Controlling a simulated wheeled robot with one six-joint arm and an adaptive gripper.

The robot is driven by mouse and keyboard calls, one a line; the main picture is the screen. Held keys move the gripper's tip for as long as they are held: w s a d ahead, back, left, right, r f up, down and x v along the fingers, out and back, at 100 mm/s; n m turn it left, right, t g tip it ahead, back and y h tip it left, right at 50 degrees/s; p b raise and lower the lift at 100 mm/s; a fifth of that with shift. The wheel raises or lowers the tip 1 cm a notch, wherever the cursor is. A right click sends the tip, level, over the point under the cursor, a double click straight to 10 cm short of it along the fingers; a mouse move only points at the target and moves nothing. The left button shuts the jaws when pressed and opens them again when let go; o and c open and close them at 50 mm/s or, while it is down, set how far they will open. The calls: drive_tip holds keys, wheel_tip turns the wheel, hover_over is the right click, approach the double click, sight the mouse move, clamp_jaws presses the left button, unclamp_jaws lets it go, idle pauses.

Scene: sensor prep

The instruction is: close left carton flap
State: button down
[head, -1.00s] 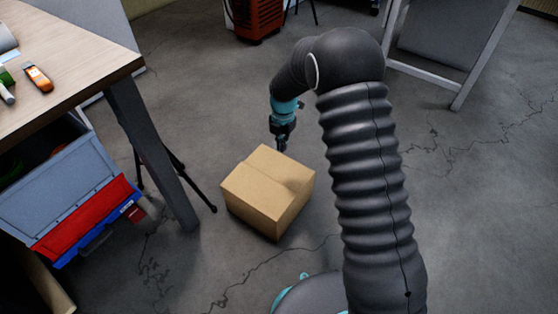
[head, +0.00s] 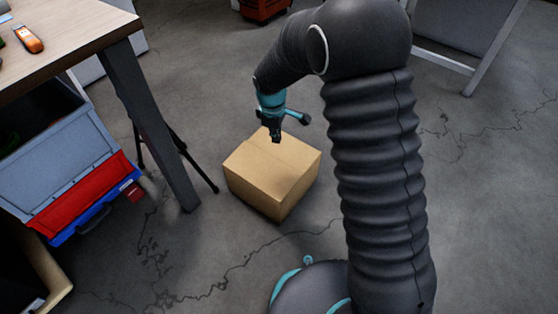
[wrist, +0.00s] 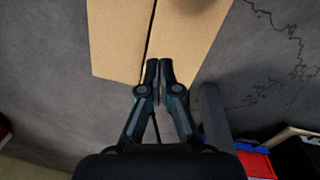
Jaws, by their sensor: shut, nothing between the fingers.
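The brown cardboard carton (head: 262,181) stands on the floor in the head view, its top looking nearly flat. In the wrist view two top panels show, one at picture left (wrist: 117,40) and one at picture right (wrist: 187,38), with a narrow dark seam between them. I cannot tell which one the task calls left. My gripper (head: 276,140) is shut and empty, pointing down over the far part of the carton top. In the wrist view its fingertips (wrist: 159,64) lie over or near the seam; whether they touch the cardboard is unclear.
A wooden-topped table (head: 75,35) with a dark leg (head: 150,130) stands left of the carton. Thin black stand legs (head: 200,170) reach the floor near it. Blue and red bins (head: 80,190) sit below the table. Floor right of the carton is clear up to my arm.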

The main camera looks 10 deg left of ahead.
drive_tip(key=m, duration=0.3)
drive_tip(key=b, duration=0.2)
approach(279, 165)
drive_tip(key=f, duration=0.4)
drive_tip(key=w+f, duration=0.1)
drive_tip(key=f, duration=0.2)
drive_tip(key=shift+d, duration=0.25)
drive_tip(key=shift+a+f, duration=0.1)
